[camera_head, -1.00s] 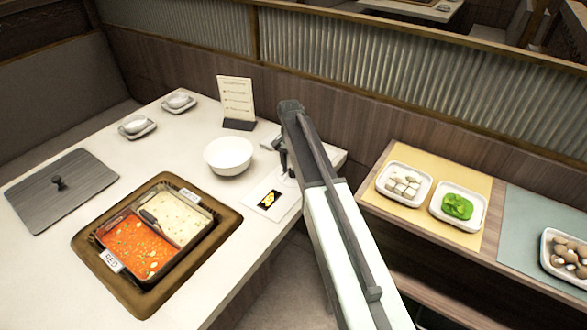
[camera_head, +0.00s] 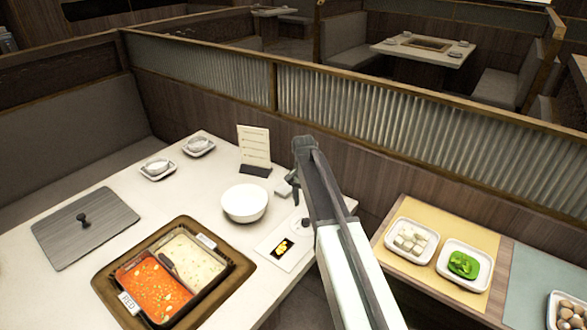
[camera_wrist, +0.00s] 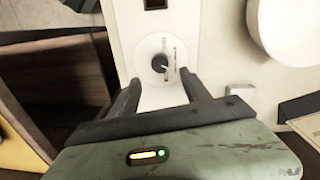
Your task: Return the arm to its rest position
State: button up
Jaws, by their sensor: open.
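My gripper (camera_wrist: 160,88) is open and empty in the wrist view, its two dark fingers apart. A dark knob (camera_wrist: 160,63) on a round dial shows just past the fingertips, on a white control panel (camera_wrist: 142,17). The fingers do not appear to touch the knob. In the head view my arm reaches out over the table's right end, and the gripper (camera_head: 294,188) hangs down from it near the panel (camera_head: 265,247) with its lit picture. The fingertips are too small to make out there.
A white bowl (camera_head: 244,202) stands left of the gripper, with a menu stand (camera_head: 254,148) behind. The two-well pot (camera_head: 160,287) holds red and pale broth. A lid (camera_head: 85,230) lies left. Food plates (camera_head: 411,241) sit on the right shelf. A ribbed partition (camera_head: 400,105) runs behind.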

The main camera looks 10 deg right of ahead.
jog(key=shift+s+d, duration=0.1)
jog(key=shift+d, duration=0.05)
jog(key=s+n, duration=0.7)
jog(key=s, duration=1.5)
jog(key=shift+s+d, duration=0.4)
